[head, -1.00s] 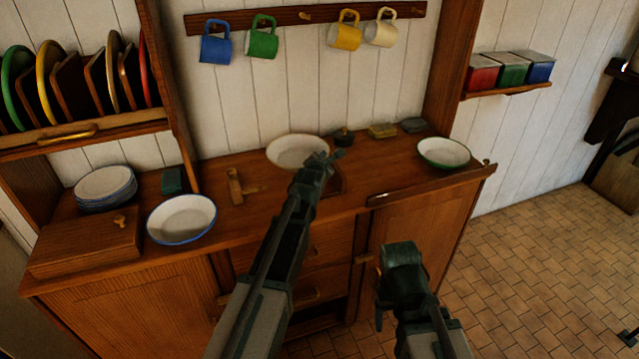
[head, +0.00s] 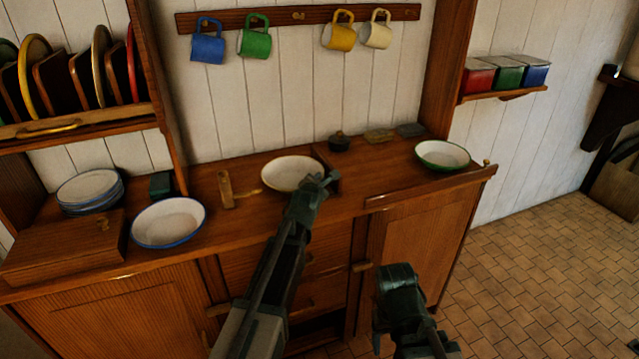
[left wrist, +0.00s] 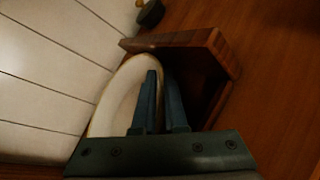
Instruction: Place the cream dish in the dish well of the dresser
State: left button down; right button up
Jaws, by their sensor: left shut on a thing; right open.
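The cream dish (head: 284,174) is at the middle of the dresser top (head: 232,230), close to its surface. My left gripper (head: 325,181) is shut on its right rim. In the left wrist view the fingers (left wrist: 163,80) straddle the rim of the dish (left wrist: 118,104), one inside and one outside. A raised wooden edge (left wrist: 180,42) with a dark recess beside it, apparently the dish well, lies right by the dish. I cannot tell whether the dish touches the wood. My right gripper (head: 392,300) is open and empty in front of the right cupboard door.
A blue-rimmed dish (head: 168,222), a wooden tool (head: 227,190) and a stack of plates (head: 90,188) stand to the left. A dark pot (head: 339,141) is behind, and a green-rimmed dish (head: 443,154) is at the right. Mugs (head: 254,37) hang above.

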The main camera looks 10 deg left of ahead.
pick_arm(q)
jog(key=shift+f, duration=0.1)
jog(key=c, duration=1)
grip_release()
jog(key=shift+o, duration=0.2)
jog(key=shift+s+r, duration=0.1)
jog(key=shift+r, duration=0.15)
jog(key=p+v, duration=0.3)
jog(key=v, duration=0.8)
jog(key=shift+s+p, duration=0.35)
jog(key=shift+s, duration=0.05)
